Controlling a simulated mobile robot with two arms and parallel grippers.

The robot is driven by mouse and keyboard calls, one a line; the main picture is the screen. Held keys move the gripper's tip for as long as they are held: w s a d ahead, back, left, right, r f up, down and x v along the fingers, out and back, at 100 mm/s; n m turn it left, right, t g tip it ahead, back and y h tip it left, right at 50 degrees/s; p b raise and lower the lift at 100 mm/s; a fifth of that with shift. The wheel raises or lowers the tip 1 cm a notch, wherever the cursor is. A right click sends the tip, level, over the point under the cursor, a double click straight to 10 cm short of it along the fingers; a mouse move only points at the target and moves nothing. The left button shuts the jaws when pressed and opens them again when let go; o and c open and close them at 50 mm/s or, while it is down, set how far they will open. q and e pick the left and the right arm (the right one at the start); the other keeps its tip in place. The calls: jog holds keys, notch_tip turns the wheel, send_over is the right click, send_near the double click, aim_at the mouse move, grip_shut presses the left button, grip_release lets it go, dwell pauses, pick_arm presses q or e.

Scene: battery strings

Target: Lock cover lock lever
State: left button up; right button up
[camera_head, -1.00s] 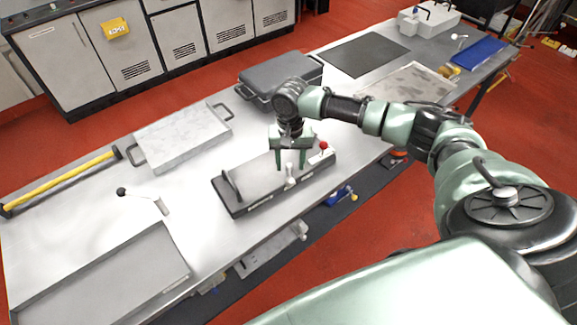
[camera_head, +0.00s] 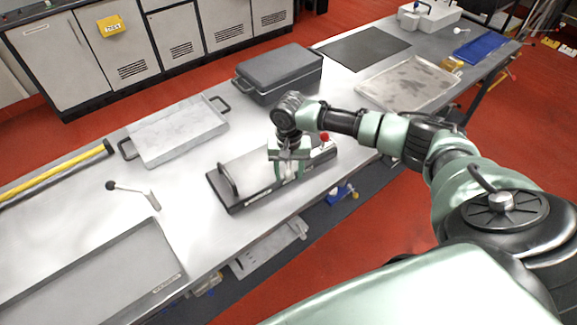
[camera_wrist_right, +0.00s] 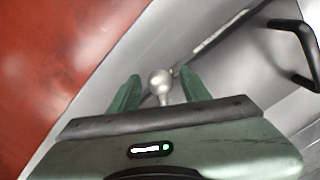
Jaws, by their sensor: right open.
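My right gripper (camera_head: 290,172) points down over the cover's right half. Its green fingers are open, one on each side of the ball, with visible gaps. In the head view the gripper largely hides this lever. My left gripper is out of view.
A grey tray (camera_head: 160,140) and a dark lidded case (camera_head: 278,75) stand behind the cover. A loose crank-like lever (camera_head: 135,190) lies to the left, above a large shallow tray (camera_head: 165,240). The table's front edge is close below the cover.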

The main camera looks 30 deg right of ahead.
jog(key=shift+c, duration=0.4)
grip_shut()
jog(key=shift+s+d+r+n+p, duration=0.1)
jog(key=shift+s+d+n+p, duration=0.2)
jog(key=shift+d+n+p, duration=0.6)
jog(key=shift+a+n, duration=0.1)
jog(key=shift+n, duration=0.3)
jog(key=shift+s+d+n, duration=0.2)
jog(key=shift+d+n, duration=0.2)
jog(key=shift+n, duration=0.3)
jog(key=shift+d+n, duration=0.4)
jog(key=shift+n, duration=0.2)
